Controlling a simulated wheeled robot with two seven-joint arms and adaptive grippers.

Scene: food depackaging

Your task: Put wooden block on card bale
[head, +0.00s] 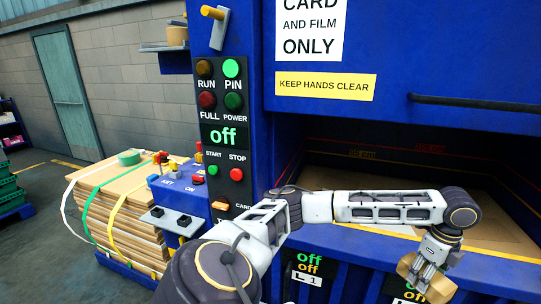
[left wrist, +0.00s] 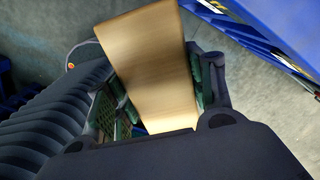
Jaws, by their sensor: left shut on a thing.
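My left gripper (head: 428,272) is at the lower right of the head view, in front of the blue machine, pointing down. It is shut on a wooden block (head: 441,290), a tan piece partly hidden by the fingers. In the left wrist view the wooden block (left wrist: 158,65) is a long, smooth, light-brown piece between the two green-padded fingers (left wrist: 160,88). The card bale (head: 118,215) stands at the left of the head view, a strapped stack of brown card sheets, well apart from the gripper. My right gripper is not in view.
The blue baling machine (head: 390,125) has an open chamber with card inside. Grey floor (head: 40,250) is clear at left.

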